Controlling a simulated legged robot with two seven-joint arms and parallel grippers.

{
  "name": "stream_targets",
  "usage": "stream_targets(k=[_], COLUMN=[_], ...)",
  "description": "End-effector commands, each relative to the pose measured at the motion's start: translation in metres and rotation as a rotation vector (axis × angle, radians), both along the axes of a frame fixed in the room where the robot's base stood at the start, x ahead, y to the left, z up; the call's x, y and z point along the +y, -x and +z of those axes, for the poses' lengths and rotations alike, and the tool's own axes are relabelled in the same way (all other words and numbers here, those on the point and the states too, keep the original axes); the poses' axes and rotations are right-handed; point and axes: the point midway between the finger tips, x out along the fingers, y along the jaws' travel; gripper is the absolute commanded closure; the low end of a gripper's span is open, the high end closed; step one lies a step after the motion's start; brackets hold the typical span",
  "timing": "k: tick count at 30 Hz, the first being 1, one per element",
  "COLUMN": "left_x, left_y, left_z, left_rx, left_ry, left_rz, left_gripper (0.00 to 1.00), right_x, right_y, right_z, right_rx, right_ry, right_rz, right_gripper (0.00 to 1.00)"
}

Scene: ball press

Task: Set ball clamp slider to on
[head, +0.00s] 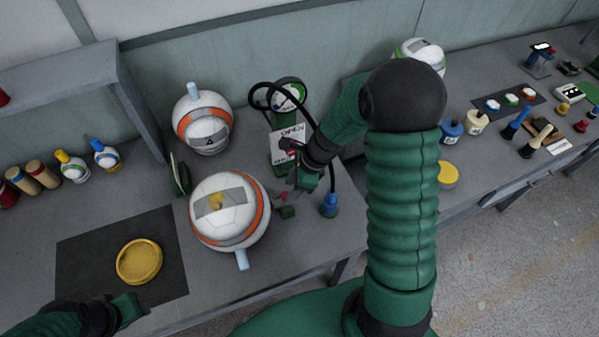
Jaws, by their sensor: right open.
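The ball clamp (283,152) is a green upright device at the back of the bench, with a round gauge on top and a white plate reading "OPEN". Its slider cannot be made out clearly; the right gripper and wrist cover part of the plate's right side and lower area. My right gripper (291,196) is open and empty, pointing down in front of the clamp, just right of the front white-and-orange ball (229,211). I cannot tell whether it touches anything. My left gripper (131,311) is at the bottom left edge, partly out of frame, its jaws unclear.
A second ball (203,122) stands behind the front one. A yellow dish (139,262) lies on a dark mat (83,246).

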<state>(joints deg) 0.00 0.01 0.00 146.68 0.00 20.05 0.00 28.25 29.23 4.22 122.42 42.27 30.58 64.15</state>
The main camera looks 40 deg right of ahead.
Motion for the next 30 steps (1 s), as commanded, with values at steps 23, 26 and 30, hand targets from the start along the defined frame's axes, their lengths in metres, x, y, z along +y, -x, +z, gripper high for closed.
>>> stream_targets(k=[23, 26, 30], left_x=[0.000, 0.000, 0.000], left_y=[0.000, 0.000, 0.000], left_z=[0.018, 0.018, 0.030], left_rx=[0.000, 0.000, 0.000], left_ry=[0.000, 0.000, 0.000], left_rz=[0.000, 0.000, 0.000], left_gripper=[0.64, 0.64, 0.64], right_x=[-0.047, -0.047, -0.047], right_y=[0.031, 0.031, 0.031], right_z=[0.140, 0.140, 0.146], right_rx=[0.001, 0.001, 0.002], right_ry=[0.001, 0.001, -0.001], right_rz=[-0.001, -0.001, 0.000], right_gripper=[0.52, 0.52, 0.52])
